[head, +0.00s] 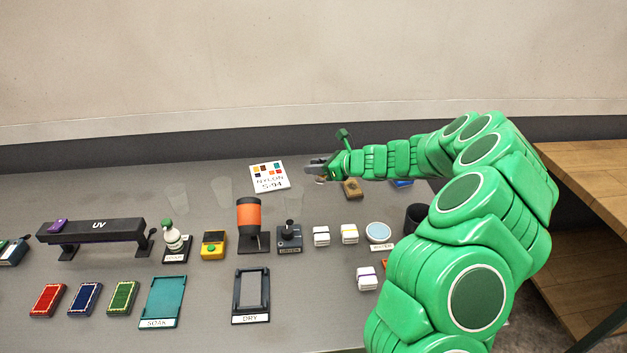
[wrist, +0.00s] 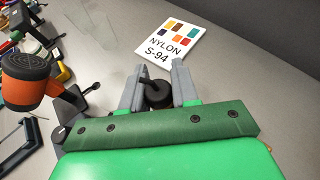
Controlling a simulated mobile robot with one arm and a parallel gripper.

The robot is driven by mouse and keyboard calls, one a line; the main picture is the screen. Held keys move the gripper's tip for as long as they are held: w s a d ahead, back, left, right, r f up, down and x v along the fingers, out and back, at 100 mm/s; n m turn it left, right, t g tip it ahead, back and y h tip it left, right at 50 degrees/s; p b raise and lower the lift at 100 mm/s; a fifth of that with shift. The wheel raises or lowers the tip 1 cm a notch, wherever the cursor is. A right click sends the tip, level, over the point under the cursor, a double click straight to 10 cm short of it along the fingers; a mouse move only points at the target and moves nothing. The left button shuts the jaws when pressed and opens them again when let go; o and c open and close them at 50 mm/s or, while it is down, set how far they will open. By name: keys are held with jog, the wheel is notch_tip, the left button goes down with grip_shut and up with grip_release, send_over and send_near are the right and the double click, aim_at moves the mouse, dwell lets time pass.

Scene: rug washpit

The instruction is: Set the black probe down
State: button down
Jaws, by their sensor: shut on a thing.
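My gripper (head: 310,165) is over the back part of the grey table in the head view, just right of the white NYLON S-94 card (head: 268,177). In the wrist view my gripper (wrist: 157,68) has its two grey fingers on either side of the black probe (wrist: 158,97), a dark rounded body with a thin dark part sticking out to the upper left. It is shut on the probe. The card (wrist: 173,43) lies just beyond the fingertips. In the head view the probe is too small and hidden to make out clearly.
A tan block (head: 352,189) lies beside my wrist. In front stand an orange and black device (head: 251,224), a black knobbed unit (head: 290,239), white blocks (head: 321,236) and a DRY tray (head: 236,308). Clear upright panels (head: 222,191) stand left of the card.

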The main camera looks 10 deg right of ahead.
jog(key=shift+w+a+f, duration=0.1)
jog(key=shift+w+f, duration=1)
jog(key=shift+f, duration=0.25)
jog(key=shift+w+a+f, duration=0.1)
jog(key=shift+w+f, duration=1)
jog(key=shift+f, duration=0.25)
jog(key=shift+w+f, duration=0.1)
jog(key=shift+f, duration=1.5)
jog(key=shift+f, duration=0.1)
jog(key=c, duration=0.8)
grip_release()
jog(key=shift+c, duration=0.2)
jog(key=shift+d+r, duration=0.25)
jog(key=v, duration=1.1)
jog(key=shift+s+d+f, duration=0.1)
jog(key=shift+s+d, duration=0.05)
jog(key=shift+s, duration=0.2)
